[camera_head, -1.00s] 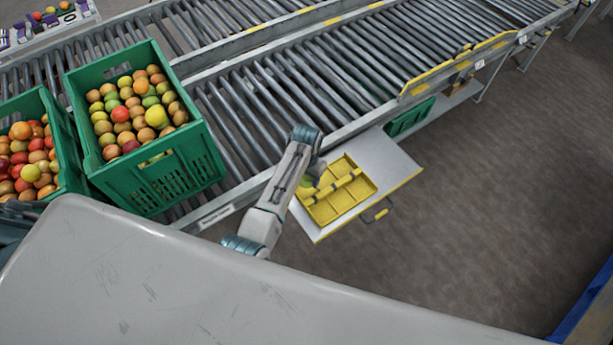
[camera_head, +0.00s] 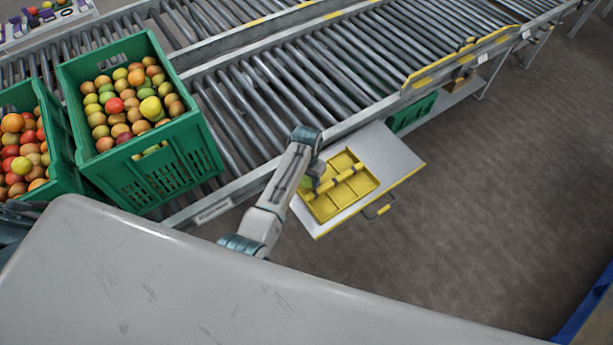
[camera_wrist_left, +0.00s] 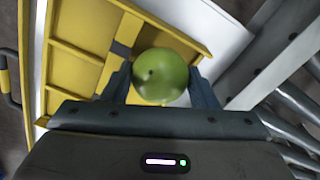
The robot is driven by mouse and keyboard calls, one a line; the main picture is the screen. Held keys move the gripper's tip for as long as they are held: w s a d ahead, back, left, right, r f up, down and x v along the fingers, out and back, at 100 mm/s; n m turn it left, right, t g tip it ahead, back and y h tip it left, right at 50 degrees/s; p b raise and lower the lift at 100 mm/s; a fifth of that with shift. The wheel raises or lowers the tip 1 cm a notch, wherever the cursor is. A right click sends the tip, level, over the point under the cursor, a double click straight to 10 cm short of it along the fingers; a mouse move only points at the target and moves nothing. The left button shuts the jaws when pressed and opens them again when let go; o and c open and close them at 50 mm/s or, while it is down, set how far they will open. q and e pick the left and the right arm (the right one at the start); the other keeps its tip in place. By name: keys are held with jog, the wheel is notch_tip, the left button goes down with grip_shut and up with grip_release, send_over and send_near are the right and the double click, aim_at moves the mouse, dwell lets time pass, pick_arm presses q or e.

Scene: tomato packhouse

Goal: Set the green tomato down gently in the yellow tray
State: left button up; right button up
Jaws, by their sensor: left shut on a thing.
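The green tomato (camera_wrist_left: 160,76) is between the two fingers of my left gripper (camera_wrist_left: 162,84), which is shut on it. In the head view the tomato (camera_head: 306,182) shows only in part, beside my left wrist. The yellow tray (camera_head: 352,196) has several compartments and lies on a pale board beside the conveyor. My left gripper is over the tray's left side in the head view. The tray (camera_wrist_left: 78,52) also shows behind the tomato in the left wrist view. I cannot tell whether the tomato touches the tray floor. My right gripper is not in view.
A roller conveyor (camera_head: 290,85) runs behind the pale board (camera_head: 395,155). Green crates (camera_head: 160,180) of mixed tomatoes stand at the left. A yellow handle (camera_head: 383,210) sticks out at the board's front edge.

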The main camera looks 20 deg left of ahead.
pick_arm(q)
jog(key=shift+s+f, duration=0.25)
jog(key=shift+f, duration=0.1)
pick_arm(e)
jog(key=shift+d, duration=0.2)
pick_arm(q)
jog(key=o, duration=0.8)
jog(key=c, duration=0.3)
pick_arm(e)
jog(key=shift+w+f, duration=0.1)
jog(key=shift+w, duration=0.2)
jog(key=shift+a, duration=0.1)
